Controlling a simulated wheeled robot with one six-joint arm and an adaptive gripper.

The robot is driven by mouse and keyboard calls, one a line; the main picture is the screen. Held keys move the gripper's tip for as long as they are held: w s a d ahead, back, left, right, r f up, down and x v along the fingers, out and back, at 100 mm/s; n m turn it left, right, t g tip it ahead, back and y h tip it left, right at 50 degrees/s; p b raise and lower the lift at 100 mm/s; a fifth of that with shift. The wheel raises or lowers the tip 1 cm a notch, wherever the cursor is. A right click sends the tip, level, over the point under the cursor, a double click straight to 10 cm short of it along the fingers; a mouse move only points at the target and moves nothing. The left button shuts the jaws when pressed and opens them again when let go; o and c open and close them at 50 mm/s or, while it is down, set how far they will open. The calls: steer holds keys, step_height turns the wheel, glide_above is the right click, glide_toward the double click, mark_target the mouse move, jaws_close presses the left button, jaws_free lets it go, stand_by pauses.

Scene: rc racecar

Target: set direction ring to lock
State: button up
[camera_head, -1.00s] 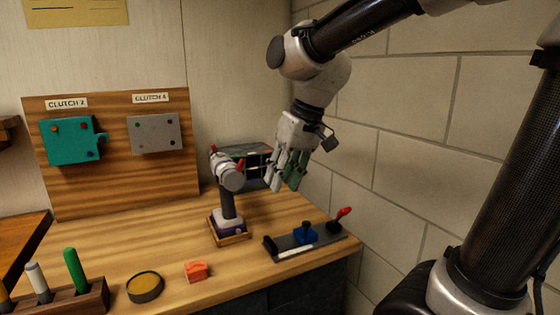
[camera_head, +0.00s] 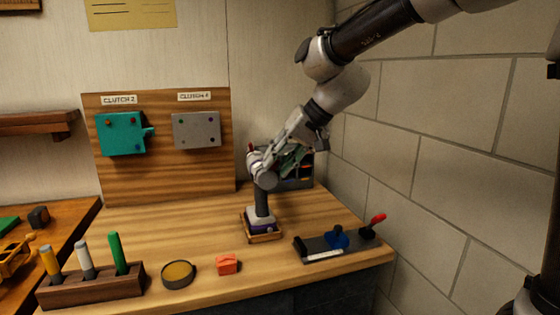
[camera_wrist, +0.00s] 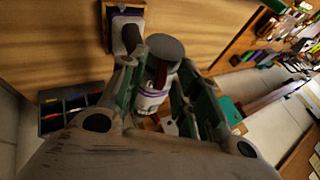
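A drill-like tool stands upright on the bench, with a grey and white head (camera_head: 262,172), a dark handle (camera_head: 262,203) and a white and purple foot in a small wooden tray (camera_head: 266,238). In the wrist view its head (camera_wrist: 163,50) has a grey end and a white barrel with a thin purple band (camera_wrist: 152,93), probably the direction ring. A small dark red part (camera_wrist: 188,70) shows beside it. My gripper (camera_head: 282,160) is at the head; the wrist view shows its green-padded fingers (camera_wrist: 160,90) apart on either side. I cannot tell whether they touch it. Ring markings are unreadable.
A dark compartment bin (camera_head: 300,175) stands close behind the tool. A black fixture (camera_head: 318,248) with a blue knob and red lever is at front right. A pen rack (camera_head: 90,287), a round tin (camera_head: 178,274) and an orange block (camera_head: 227,263) line the front. A block wall is at right.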

steer(key=shift+c, duration=0.2)
jaws_close()
steer(key=shift+a, duration=0.1)
steer(key=shift+s+a+r+n+t+h, duration=0.15)
steer(key=shift+a+h, duration=0.15)
steer(key=shift+h, duration=0.2)
steer(key=shift+s+a+r+n+t+h, duration=0.15)
steer(key=shift+a+h, duration=0.1)
steer(key=shift+h, duration=0.25)
steer(key=shift+s+a+r+n+t+h, duration=0.15)
steer(key=shift+a+t+h, duration=0.2)
steer(key=shift+h, duration=0.45)
steer(key=shift+w+a+f+n+t+h, duration=0.15)
steer(key=shift+a+h, duration=0.25)
steer(key=shift+h, duration=0.4)
steer(key=shift+s+r, duration=0.1)
steer(key=shift+o, duration=0.2)
jaws_free()
